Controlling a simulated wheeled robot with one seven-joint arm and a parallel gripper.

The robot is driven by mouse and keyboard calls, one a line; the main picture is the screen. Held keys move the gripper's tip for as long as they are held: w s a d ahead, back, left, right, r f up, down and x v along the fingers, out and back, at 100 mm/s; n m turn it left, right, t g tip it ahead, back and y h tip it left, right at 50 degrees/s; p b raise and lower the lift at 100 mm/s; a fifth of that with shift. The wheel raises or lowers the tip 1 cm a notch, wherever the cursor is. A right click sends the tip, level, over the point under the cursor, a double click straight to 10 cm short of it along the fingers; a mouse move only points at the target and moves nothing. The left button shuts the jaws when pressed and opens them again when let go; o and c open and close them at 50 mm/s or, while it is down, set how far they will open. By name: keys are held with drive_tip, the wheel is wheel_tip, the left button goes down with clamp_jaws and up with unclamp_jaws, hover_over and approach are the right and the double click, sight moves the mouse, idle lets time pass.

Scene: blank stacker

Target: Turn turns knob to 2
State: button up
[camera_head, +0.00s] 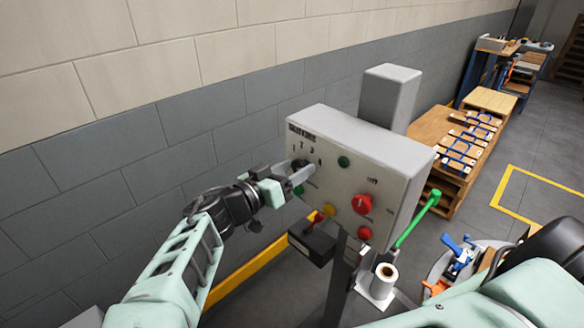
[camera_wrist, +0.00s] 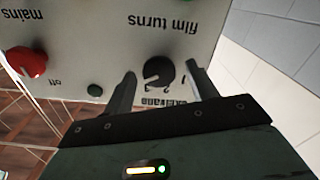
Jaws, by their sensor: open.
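The black film turns knob (camera_wrist: 158,74) is on the front of a grey control panel (camera_head: 330,180), near its upper left in the head view. The wrist view shows the panel upside down, with the label "film turns" beside the knob. My gripper (camera_wrist: 160,69) is open, with one finger on each side of the knob and visible gaps between. I cannot tell whether the fingertips touch the panel. In the head view my gripper (camera_head: 293,178) partly hides the knob (camera_head: 299,164). The digits by the knob are partly covered, and its pointer setting is unclear.
A red mains knob (camera_head: 362,204), a green button (camera_head: 343,161) and a lower red button (camera_head: 365,233) are on the same panel. A green handle (camera_head: 418,218) sticks out at the right.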

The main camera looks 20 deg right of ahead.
drive_tip(key=c, duration=1)
drive_tip(key=n, duration=0.3)
drive_tip(key=shift+n, duration=0.4)
drive_tip(key=n, duration=0.3)
drive_tip(key=shift+n, duration=0.3)
drive_tip(key=n, duration=0.3)
drive_tip(key=shift+n, duration=0.3)
drive_tip(key=shift+f+n+p, duration=0.1)
drive_tip(key=shift+n+p, duration=0.75)
drive_tip(key=shift+n, duration=1.45)
